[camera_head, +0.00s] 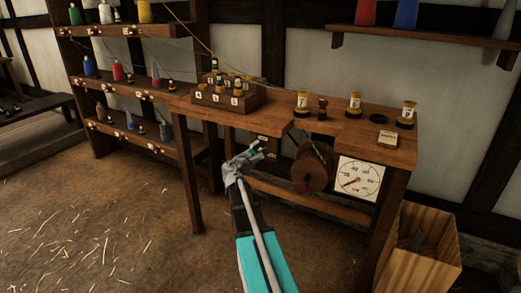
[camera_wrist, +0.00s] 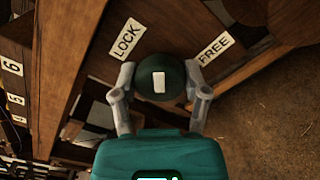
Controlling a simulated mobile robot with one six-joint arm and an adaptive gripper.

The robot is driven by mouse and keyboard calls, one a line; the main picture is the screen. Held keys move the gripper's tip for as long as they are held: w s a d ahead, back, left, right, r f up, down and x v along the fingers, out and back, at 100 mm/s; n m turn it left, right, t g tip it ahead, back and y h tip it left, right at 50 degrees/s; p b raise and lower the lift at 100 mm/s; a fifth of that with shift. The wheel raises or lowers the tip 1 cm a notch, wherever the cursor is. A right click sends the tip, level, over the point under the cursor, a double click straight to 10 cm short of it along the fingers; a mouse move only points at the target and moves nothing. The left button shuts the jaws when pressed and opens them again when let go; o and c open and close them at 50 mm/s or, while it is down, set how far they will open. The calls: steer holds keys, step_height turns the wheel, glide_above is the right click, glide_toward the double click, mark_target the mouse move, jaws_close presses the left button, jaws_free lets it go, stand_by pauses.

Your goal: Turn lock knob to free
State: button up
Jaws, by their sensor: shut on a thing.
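The lock knob (camera_wrist: 165,72) is a round dark green knob with a pale rectangular mark on its face. It sits on a wooden panel between a LOCK label (camera_wrist: 127,38) at upper left and a FREE label (camera_wrist: 213,49) at upper right. The pale mark stands nearly upright in the wrist view, pointing at neither label clearly. My gripper (camera_wrist: 160,90) has its two grey fingers closed on the knob's left and right sides. In the head view my gripper (camera_head: 256,150) is at the front of the wooden bench (camera_head: 345,137), and the knob is hard to make out there.
A wooden reel (camera_head: 312,170) and a white dial (camera_head: 359,179) are under the bench top, right of my gripper. Labelled spools stand on the bench. A shelf rack (camera_head: 125,92) with bobbins is at left, and a wooden bin (camera_head: 425,250) at lower right. The floor at left is open.

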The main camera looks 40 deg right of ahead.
steer(key=m, duration=0.6)
steer(key=shift+w+a, duration=0.1)
steer(key=shift+a, duration=0.05)
steer(key=m, duration=0.6)
stand_by(0.4)
steer(key=o, duration=1)
steer(key=shift+o, duration=0.8)
steer(key=v, duration=1.2)
steer(key=shift+f, duration=0.15)
